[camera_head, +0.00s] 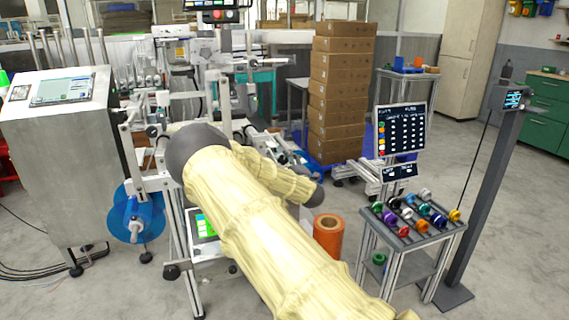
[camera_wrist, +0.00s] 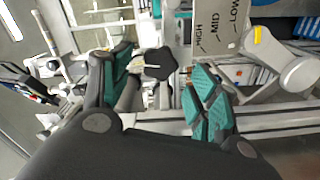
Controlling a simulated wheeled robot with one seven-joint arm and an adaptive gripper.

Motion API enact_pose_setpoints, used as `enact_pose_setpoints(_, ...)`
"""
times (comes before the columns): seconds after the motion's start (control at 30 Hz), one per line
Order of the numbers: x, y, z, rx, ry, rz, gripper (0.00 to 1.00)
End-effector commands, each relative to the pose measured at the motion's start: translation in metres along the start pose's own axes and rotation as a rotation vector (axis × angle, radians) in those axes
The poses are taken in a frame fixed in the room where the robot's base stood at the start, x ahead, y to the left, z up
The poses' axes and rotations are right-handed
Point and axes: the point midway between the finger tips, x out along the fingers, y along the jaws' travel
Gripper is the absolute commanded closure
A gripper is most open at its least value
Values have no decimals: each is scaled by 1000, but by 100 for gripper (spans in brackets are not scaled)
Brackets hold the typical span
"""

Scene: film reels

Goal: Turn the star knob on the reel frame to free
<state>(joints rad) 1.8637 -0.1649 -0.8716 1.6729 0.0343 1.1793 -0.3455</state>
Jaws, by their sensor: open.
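The dark star knob (camera_wrist: 160,63) shows in the wrist view on a pale metal frame, slightly above the middle of the picture. My gripper (camera_wrist: 161,92) is open, with one teal-padded finger to the left of the knob and the other to the right. Nothing is held, and I see no finger touching the knob; how far it is in depth is unclear. The knob's setting cannot be read. In the head view my arm covers much of the reel frame (camera_head: 172,212), and the knob and my fingers cannot be made out.
A plate (camera_wrist: 218,30) marked HIGH, MID and LOW is close to the right finger. A grey rounded part with a yellow mark (camera_wrist: 290,72) stands right of it. In the head view, a blue reel (camera_head: 122,222) hangs left and an orange roll (camera_head: 328,238) stands on the floor.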

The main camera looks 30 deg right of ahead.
Motion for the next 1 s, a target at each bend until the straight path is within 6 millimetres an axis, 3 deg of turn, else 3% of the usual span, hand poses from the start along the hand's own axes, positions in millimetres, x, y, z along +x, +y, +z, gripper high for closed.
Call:
enact_pose_setpoints(0.3, -58, -1, 0, 1, -2, -2, 39)
enact_pose_setpoints(0.5, -79, -1, 0, 1, 0, -2, 39)
enact_pose_setpoints(1.0, -85, -2, -1, 1, 1, -1, 39)
